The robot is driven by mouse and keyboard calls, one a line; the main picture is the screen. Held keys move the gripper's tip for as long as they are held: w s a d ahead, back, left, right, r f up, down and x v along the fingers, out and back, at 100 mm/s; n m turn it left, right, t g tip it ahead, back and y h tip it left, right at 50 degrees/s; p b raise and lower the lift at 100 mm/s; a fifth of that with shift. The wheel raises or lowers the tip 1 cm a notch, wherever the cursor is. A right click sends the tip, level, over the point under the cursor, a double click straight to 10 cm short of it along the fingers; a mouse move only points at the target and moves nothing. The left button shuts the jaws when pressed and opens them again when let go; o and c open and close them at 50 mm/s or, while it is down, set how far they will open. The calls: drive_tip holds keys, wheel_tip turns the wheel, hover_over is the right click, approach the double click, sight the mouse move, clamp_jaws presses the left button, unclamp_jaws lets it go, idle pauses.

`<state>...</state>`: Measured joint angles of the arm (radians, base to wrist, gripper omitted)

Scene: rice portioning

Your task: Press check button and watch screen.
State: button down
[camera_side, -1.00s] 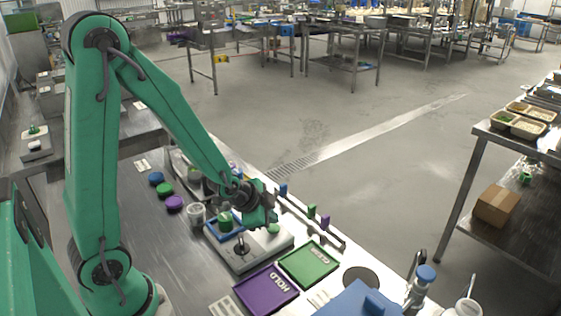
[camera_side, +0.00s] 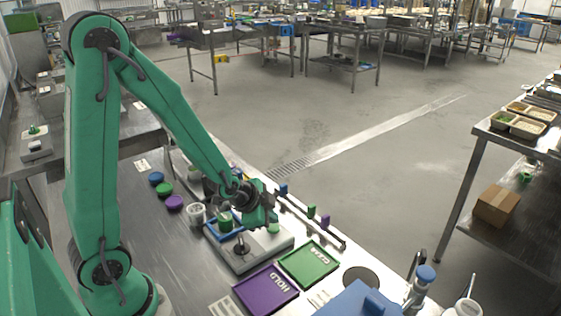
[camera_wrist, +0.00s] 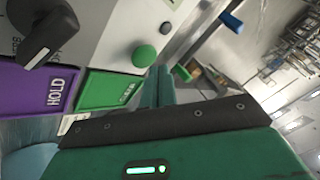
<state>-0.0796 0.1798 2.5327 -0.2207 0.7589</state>
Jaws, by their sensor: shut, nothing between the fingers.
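The grey machine (camera_side: 245,255) stands on the steel bench with a black knob (camera_wrist: 45,35) on its face. A green round button (camera_wrist: 144,55) projects from the panel in the wrist view, with a smaller dark round button (camera_wrist: 166,27) beside it. A small green-lit patch shows at the top edge there; I cannot tell if it is the screen. My gripper (camera_wrist: 158,85) is shut and empty, its fingertips close to the green button; I cannot tell whether they touch. In the side view my gripper (camera_side: 264,218) hangs over the machine's right end.
A green container (camera_side: 225,222) stands within a blue frame on the machine. A purple HOLD tray (camera_side: 266,290) and a green tray (camera_side: 309,263) lie in front. Blue, green and purple lids (camera_side: 174,202) lie behind left. A rail with coloured blocks (camera_side: 311,212) runs along the right edge.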

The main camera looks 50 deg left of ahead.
sight(271, 228)
drive_tip(key=shift+f, duration=0.95)
idle(1.2)
drive_tip(key=shift+r, duration=0.95)
idle(0.3)
drive_tip(key=shift+r, duration=2.5)
